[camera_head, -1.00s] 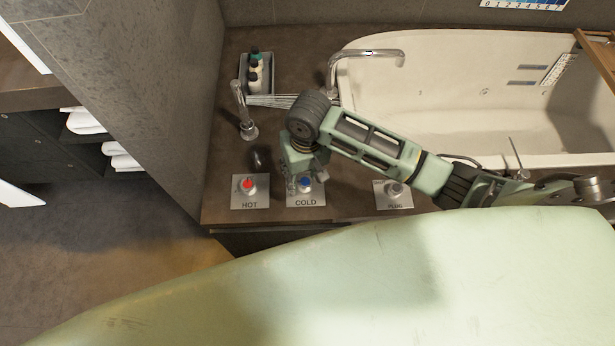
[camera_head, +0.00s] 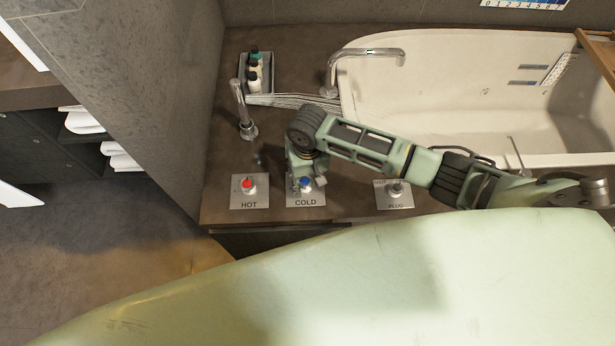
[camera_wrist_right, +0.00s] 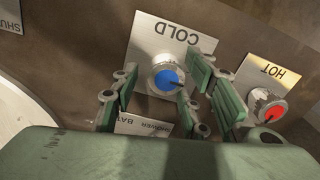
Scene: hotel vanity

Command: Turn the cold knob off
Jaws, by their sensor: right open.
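The cold knob (camera_head: 305,184) is blue, on a silver ring and a plate marked COLD, set in the brown counter. It also shows in the right wrist view (camera_wrist_right: 166,79), with a dark pointer mark on its face. My right gripper (camera_wrist_right: 160,88) is open, with green fingers on both sides of the blue knob; I cannot tell whether they touch it. In the head view my right gripper (camera_head: 302,173) is at the cold plate, partly hidden by its own wrist. My left gripper is not in view.
The red hot knob (camera_head: 248,185) is close on the left, and the plug knob (camera_head: 395,189) is to the right. A chrome spout (camera_head: 242,112) stands behind, with a pale streaked band at its tip. Bottles (camera_head: 254,74) and a bathtub (camera_head: 440,75) are farther back.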

